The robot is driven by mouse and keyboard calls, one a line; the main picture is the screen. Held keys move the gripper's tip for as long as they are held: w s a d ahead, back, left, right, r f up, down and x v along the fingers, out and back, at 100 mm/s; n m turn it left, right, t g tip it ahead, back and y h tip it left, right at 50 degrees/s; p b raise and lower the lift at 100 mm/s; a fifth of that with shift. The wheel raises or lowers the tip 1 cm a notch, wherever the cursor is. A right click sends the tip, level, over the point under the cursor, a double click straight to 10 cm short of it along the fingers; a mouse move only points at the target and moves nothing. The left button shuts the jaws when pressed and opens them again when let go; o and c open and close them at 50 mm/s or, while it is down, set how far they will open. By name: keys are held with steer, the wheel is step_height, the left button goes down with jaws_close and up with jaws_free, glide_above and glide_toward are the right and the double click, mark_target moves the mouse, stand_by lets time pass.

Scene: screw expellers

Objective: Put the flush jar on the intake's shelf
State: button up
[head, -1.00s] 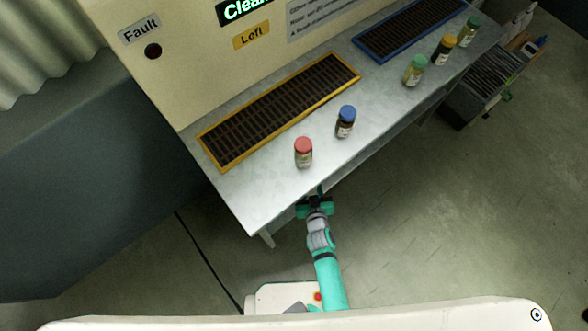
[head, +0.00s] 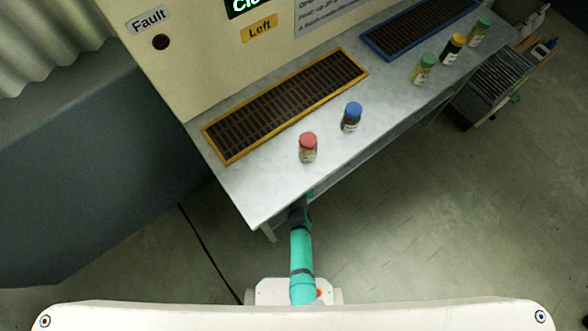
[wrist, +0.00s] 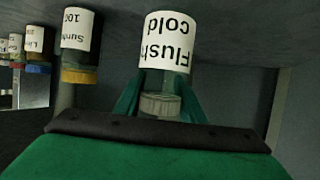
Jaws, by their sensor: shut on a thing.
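The flush jar (wrist: 166,42) has a white label reading "Flush cold" and a grey lid. It appears upside down in the wrist view, lid toward the bottom of the picture. My gripper (wrist: 160,88) is shut on it, with green fingers on both sides near the lid. I cannot tell whether the jar's base touches the grey surface behind it. In the head view my gripper reaches under the front edge of the metal counter (head: 255,190); the fingers and jar are hidden there. The intake's shelf cannot be told for certain.
A yellow-lidded jar (wrist: 78,45) and several others line up left of the flush jar in the wrist view. On the counter stand a red-lidded jar (head: 308,150), a blue-lidded jar (head: 351,118) and several more, beside yellow-framed (head: 285,105) and blue-framed grates (head: 420,30).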

steer(key=shift+w+f, duration=0.1)
steer(key=shift+f, duration=0.5)
steer(key=shift+a, duration=0.2)
steer(key=shift+d+f, duration=0.1)
steer(key=shift+d, duration=0.05)
steer(key=o, duration=1.3)
steer(key=shift+d, duration=0.2)
steer(key=shift+o, duration=0.2)
steer(key=shift+s, duration=0.2)
steer(key=shift+a, duration=0.1)
